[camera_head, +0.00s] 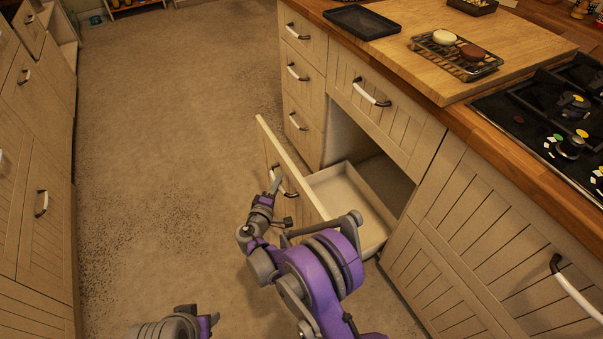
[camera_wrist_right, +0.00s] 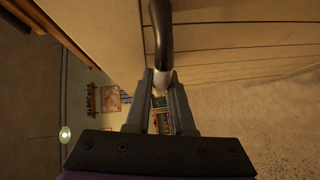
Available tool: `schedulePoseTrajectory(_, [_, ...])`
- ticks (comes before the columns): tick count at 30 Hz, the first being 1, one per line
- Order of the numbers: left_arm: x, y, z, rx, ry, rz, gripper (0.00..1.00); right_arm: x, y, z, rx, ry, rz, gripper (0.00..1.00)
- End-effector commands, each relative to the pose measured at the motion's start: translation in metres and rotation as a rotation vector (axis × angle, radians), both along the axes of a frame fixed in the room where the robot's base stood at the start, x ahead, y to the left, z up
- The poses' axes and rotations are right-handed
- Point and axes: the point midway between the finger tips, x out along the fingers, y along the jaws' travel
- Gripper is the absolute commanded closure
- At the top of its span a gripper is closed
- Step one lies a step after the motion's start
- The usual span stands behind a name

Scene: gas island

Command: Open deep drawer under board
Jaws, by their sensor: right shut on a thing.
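The deep drawer (camera_head: 352,190) under the wooden board (camera_head: 480,42) is pulled well out of the island, and its pale, empty-looking inside shows. Its slatted front carries a handle (camera_head: 284,182) with dark ends and a light middle. My right gripper (camera_head: 273,192) is at the drawer front, shut on this handle. In the right wrist view the handle (camera_wrist_right: 162,45) runs down between the two fingers (camera_wrist_right: 160,95). My arm hides part of the drawer's near side. My left gripper (camera_head: 212,322) shows only partly at the bottom edge, and its fingers are unclear.
A black tray (camera_head: 361,22) and a rack (camera_head: 457,54) with two round items lie on the island top. A gas hob (camera_head: 560,115) is at the right. Closed drawers (camera_head: 303,72) stand beside the opening. Cabinets (camera_head: 38,160) line the left; the floor (camera_head: 165,130) between is clear.

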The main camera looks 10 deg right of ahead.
Motion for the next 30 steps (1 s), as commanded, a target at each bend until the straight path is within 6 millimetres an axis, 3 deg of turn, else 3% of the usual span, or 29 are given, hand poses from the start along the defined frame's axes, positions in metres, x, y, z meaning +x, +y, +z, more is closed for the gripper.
schedulePoseTrajectory(3, [0.000, 0.000, -0.001, 0.000, 0.000, 0.000, 0.50, -0.011, 0.029, -0.001, 0.002, 0.001, 0.002, 1.00])
schedulePoseTrajectory(9, [0.000, 0.000, -0.002, 0.000, 0.000, 0.000, 0.50, -0.020, 0.057, -0.001, 0.001, 0.000, 0.001, 1.00])
schedulePoseTrajectory(15, [0.000, 0.000, -0.002, 0.000, 0.000, 0.000, 0.50, -0.024, 0.067, 0.000, 0.001, 0.001, -0.001, 1.00])
schedulePoseTrajectory(26, [0.000, 0.000, -0.002, 0.000, 0.000, 0.000, 0.50, -0.025, 0.068, 0.000, 0.001, 0.000, -0.001, 1.00])
schedulePoseTrajectory(27, [0.000, 0.000, -0.002, 0.000, 0.000, 0.000, 0.50, -0.025, 0.068, 0.000, 0.001, 0.000, -0.002, 0.74])
schedulePoseTrajectory(30, [0.000, 0.000, -0.002, 0.000, 0.000, 0.000, 0.50, -0.024, 0.067, 0.000, 0.000, 0.000, -0.001, 0.56])
